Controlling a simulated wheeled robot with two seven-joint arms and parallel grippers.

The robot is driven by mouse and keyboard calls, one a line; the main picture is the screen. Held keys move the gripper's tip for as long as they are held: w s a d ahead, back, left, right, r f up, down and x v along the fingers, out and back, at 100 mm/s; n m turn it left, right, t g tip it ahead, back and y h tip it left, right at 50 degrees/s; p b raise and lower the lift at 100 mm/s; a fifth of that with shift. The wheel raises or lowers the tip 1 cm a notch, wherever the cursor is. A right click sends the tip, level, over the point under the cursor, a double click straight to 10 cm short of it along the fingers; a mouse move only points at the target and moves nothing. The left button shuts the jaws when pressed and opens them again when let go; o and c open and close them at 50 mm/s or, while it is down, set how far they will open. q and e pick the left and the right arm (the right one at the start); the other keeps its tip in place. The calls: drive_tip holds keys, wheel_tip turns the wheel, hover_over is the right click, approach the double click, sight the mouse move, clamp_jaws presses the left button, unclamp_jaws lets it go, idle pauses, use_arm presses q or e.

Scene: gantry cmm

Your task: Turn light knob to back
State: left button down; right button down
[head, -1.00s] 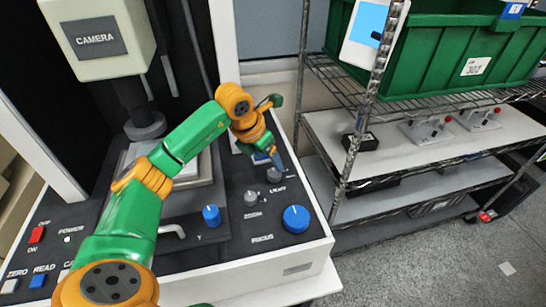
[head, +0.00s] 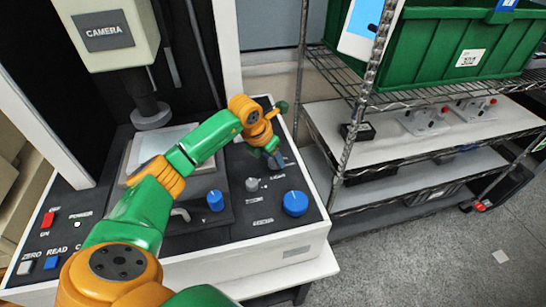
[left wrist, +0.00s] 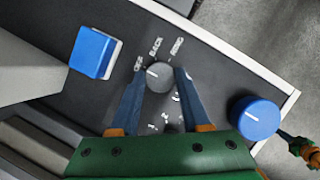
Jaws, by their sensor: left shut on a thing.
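The light knob (left wrist: 161,78) is a small grey round knob with a white pointer line on the dark sloping panel. In the head view the left gripper (head: 275,158) covers most of the knob at the panel's right rear.
The large blue focus knob (head: 295,203), a grey zoom knob (head: 252,184) and a smaller blue knob (head: 215,200) stand close by on the panel. The camera column (head: 113,38) rises at the back left. A wire shelf with a green bin (head: 440,50) stands at the right.

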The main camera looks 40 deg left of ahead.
use_arm(q)
drive_tip(key=shift+m, duration=0.3)
drive_tip(key=m+h+b, duration=0.1)
drive_tip(key=m, duration=0.1)
drive_tip(key=shift+a+m+b, duration=0.1)
drive_tip(key=shift+m+b, duration=0.25)
drive_tip(key=shift+m, duration=0.05)
drive_tip(key=m+h, duration=0.1)
drive_tip(key=m, duration=0.1)
drive_tip(key=m+g+h+b, duration=0.1)
drive_tip(key=m, duration=0.2)
drive_tip(key=shift+w+a, duration=0.1)
drive_tip(key=shift+w, duration=0.05)
drive_tip(key=shift+m+g, duration=0.3)
drive_tip(key=shift+c, duration=1.9)
unclamp_jaws()
drive_tip(key=shift+r, duration=0.1)
drive_tip(key=b+v, duration=0.1)
drive_tip(key=v, duration=0.6)
